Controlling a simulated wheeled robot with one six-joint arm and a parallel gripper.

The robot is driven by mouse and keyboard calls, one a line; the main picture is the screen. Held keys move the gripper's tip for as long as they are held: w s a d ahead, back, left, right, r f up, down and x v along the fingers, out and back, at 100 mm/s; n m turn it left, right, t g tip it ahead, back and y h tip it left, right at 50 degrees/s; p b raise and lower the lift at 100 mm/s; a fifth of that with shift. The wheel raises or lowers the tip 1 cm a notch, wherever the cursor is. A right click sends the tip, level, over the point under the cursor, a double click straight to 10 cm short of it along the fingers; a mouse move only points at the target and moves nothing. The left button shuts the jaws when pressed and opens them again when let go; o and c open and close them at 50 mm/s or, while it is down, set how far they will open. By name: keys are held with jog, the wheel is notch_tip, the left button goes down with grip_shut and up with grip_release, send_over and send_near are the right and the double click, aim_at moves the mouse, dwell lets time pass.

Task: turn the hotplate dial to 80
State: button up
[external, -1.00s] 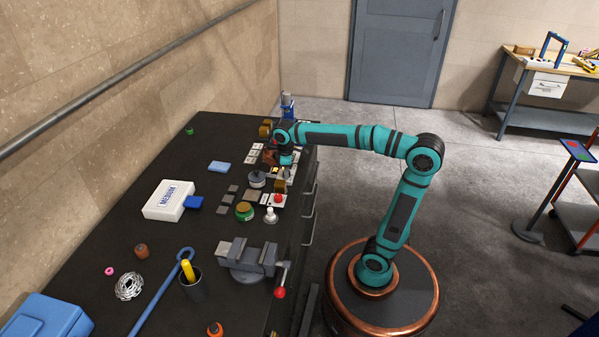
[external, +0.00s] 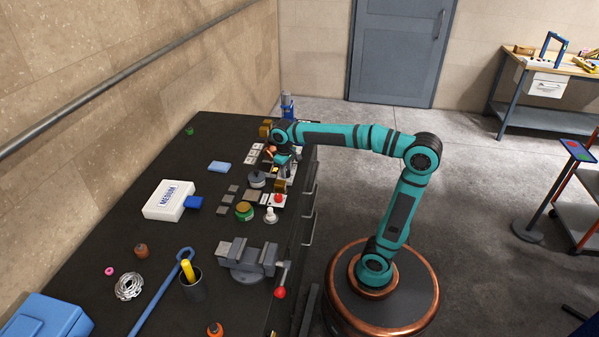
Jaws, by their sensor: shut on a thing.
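My gripper (external: 288,173) is at the right edge of the dark workbench (external: 120,222), low over a pale panel among several small devices. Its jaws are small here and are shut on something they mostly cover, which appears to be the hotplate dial. The dial's face and its number marks cannot be read in this view. A round grey device with a dark top (external: 257,180) stands just left of my gripper; I cannot tell whether it is the hotplate.
A red button on a pale base (external: 277,198), a green-rimmed round container (external: 244,211) and a white knobbed piece (external: 271,215) stand close in front. A grey vise (external: 246,257) is nearer the camera. A white MEDIUM box (external: 168,199) lies left.

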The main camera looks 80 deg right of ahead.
jog(key=m, duration=0.5)
jog(key=shift+m, duration=0.3)
dwell(0.4)
jog(key=o, duration=1)
jog(key=shift+c, duration=0.2)
notch_tip(320, 180, up, 18)
jog(key=shift+w+a+f, duration=0.25)
jog(key=shift+w+a, duration=0.05)
jog(key=shift+w, duration=0.15)
jog(key=shift+a, duration=0.1)
